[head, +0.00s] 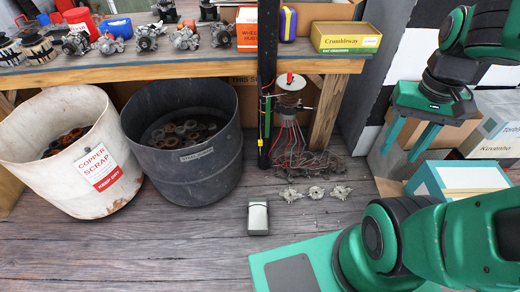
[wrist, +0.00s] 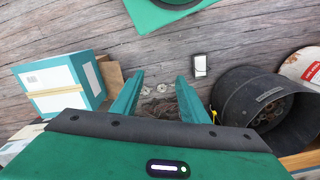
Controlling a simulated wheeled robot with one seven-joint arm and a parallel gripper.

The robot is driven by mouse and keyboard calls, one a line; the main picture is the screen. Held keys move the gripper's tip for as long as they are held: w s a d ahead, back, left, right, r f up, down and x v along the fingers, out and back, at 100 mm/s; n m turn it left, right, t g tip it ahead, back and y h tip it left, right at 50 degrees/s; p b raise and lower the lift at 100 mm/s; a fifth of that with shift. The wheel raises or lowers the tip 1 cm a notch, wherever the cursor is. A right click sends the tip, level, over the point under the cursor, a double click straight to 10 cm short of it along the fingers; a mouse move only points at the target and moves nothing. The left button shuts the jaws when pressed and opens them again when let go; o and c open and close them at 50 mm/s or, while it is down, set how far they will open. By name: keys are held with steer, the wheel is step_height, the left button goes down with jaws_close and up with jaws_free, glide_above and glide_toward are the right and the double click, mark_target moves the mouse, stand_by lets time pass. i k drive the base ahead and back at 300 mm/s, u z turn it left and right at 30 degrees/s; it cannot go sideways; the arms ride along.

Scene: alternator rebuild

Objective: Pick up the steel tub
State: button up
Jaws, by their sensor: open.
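The steel tub (head: 195,182) is a large dark grey round bin on the wooden floor, left of centre in the head view. It carries a small pale label and holds several ring-shaped metal parts. In the wrist view the tub (wrist: 238,98) shows at the right. My gripper (head: 402,147) is at the right of the head view, high above the floor, well to the right of the tub. Its two green fingers are apart with nothing between them, as the wrist view (wrist: 160,88) also shows.
A white copper scrap tub (head: 40,170) stands directly left of the steel tub. A workbench (head: 180,70) with parts runs behind. A post and wires (head: 290,140) stand to the right. A small grey box (head: 258,218) and metal pieces (head: 315,192) lie on the floor. Boxes (head: 460,178) stand right.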

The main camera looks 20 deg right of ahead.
mark_target(258, 209)
steer(key=u, duration=2.25)
steer(key=k, duration=1.15)
steer(key=z, duration=1.4)
steer(key=i, duration=1)
steer(key=z, duration=0.05)
